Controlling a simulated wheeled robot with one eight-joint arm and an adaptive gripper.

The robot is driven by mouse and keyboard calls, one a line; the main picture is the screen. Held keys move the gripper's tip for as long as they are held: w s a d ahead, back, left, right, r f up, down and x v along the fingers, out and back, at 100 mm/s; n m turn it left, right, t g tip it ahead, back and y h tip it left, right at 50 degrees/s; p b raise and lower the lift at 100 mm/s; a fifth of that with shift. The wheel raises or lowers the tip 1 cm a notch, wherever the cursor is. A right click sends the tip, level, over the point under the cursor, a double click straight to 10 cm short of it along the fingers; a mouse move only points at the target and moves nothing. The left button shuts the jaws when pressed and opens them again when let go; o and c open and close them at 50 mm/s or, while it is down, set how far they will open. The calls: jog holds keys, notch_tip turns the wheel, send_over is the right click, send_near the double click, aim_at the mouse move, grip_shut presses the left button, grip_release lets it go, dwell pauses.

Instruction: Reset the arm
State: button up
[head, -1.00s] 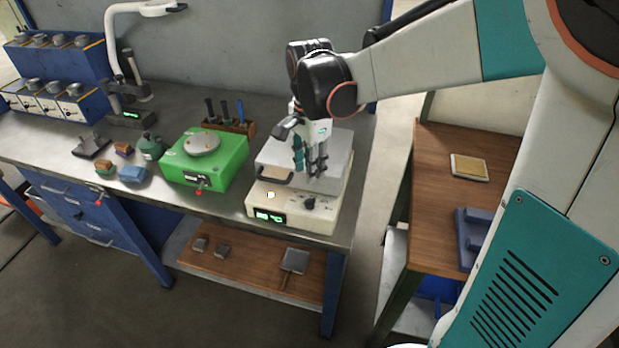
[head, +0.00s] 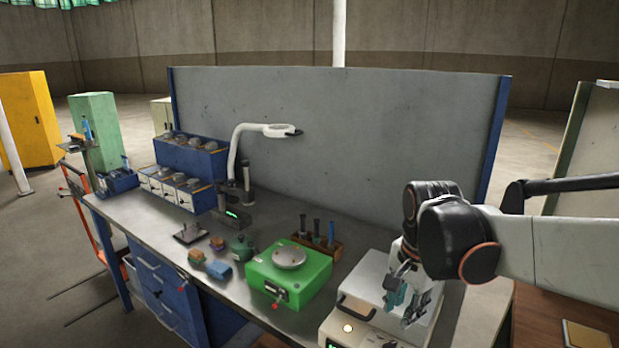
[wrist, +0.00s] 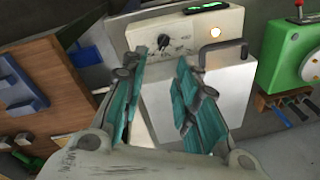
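My gripper (head: 408,300) hangs in front of and above the white furnace box (head: 364,283) at the right end of the workbench. In the wrist view, my gripper (wrist: 156,100) has its two teal fingers apart with nothing between them. The furnace (wrist: 205,40) shows there behind the fingers, with its dial, lit round button and handle. My arm reaches in from the right in the head view.
A green device (head: 290,272) with a round plate stands left of the furnace. Small blocks (head: 219,270), a lamp (head: 240,160) and blue racks (head: 190,160) stand further left. A grey panel (head: 330,130) rises behind. A wooden side table (wrist: 45,95) also shows.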

jog(key=s+n+t+b, duration=0.1)
jog(key=s+n+t, duration=0.4)
jog(key=s+n, duration=0.7)
jog(key=shift+s+t, duration=0.25)
jog(key=shift+t, duration=0.15)
